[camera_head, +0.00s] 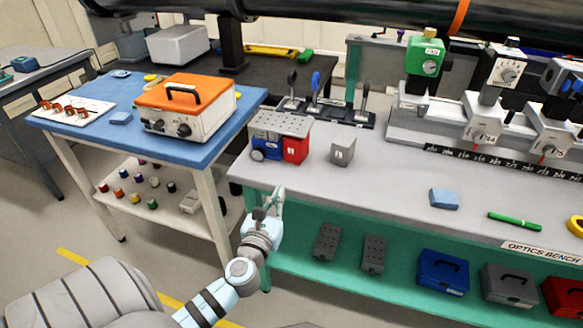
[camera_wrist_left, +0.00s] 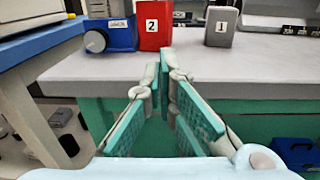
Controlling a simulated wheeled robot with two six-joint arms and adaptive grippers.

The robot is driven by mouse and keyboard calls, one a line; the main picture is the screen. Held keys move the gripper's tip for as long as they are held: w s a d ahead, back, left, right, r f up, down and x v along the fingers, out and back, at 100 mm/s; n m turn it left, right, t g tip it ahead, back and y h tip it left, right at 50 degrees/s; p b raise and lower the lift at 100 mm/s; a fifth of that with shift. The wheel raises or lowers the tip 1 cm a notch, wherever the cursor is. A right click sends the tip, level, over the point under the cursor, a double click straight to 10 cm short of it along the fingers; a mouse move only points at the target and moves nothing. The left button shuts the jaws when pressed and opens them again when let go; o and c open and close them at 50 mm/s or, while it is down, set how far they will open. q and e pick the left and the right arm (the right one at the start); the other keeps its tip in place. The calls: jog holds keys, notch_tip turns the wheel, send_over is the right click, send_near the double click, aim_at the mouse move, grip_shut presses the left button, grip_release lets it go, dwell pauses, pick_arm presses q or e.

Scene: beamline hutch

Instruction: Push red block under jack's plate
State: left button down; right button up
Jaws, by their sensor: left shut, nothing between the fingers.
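The jack has a grey perforated plate (camera_head: 281,123) over a blue body with a round knob (camera_head: 257,155), near the bench's left end. The red block (camera_head: 296,148) stands upright beside the blue body at the plate's right front; how far it reaches under the plate is unclear. In the left wrist view the red block (camera_wrist_left: 154,32) shows a "2" label, right of the jack's blue body (camera_wrist_left: 117,36). My left gripper (camera_head: 277,192) is shut and empty at the bench's front edge, apart from the block. Its fingers (camera_wrist_left: 164,68) point toward the bench. My right gripper is not in view.
A grey block (camera_head: 342,150) labelled "1" stands right of the red block. A row of levers (camera_head: 315,100) is behind. The bench top (camera_head: 385,178) is clear in front, with a blue pad (camera_head: 444,199) and green pen (camera_head: 514,222) further right. A blue-topped table (camera_head: 210,145) adjoins on the left.

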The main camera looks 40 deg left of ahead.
aim_at(295, 158)
pick_arm(q)
jog(key=b+x, duration=0.2)
jog(key=x, duration=1.1)
jog(key=shift+w+f, duration=0.15)
jog(key=shift+w, duration=0.1)
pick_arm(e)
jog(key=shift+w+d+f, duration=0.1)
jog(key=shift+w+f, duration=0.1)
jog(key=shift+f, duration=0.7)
pick_arm(q)
jog(key=shift+w+a, duration=0.25)
jog(key=shift+w, duration=0.25)
jog(key=shift+w+a, duration=0.15)
jog(key=shift+w, duration=0.15)
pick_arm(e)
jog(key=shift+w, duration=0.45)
pick_arm(q)
jog(key=shift+s, duration=0.1)
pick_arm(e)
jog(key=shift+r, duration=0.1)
